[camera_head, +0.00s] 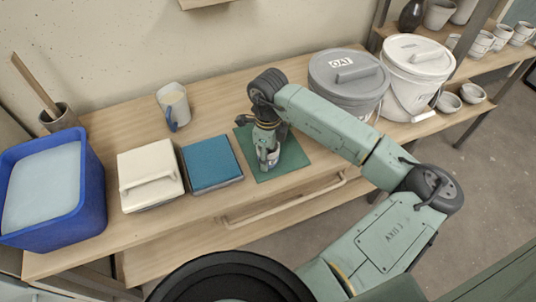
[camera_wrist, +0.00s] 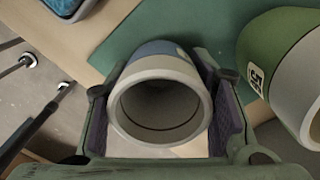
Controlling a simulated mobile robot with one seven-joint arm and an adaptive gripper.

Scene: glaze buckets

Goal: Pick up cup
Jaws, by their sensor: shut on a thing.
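A cup (camera_wrist: 158,70) with a pale cream rim and a blue part on its outer side fills the middle of the wrist view, its open mouth facing the camera. My gripper (camera_head: 268,158) has a finger on each side of the cup and is shut on it. In the head view my gripper is over the dark green mat (camera_head: 291,158) on the bench, and the cup is mostly hidden by it. I cannot tell whether the cup touches the mat.
A green and pale cylinder with a label (camera_wrist: 283,70) is close right of the cup. A blue-topped box (camera_head: 211,163), cream box (camera_head: 150,174), blue tub (camera_head: 95,190) and blue-handled mug (camera_head: 173,104) stand left. Lidded buckets (camera_head: 350,78) (camera_head: 417,70) stand right.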

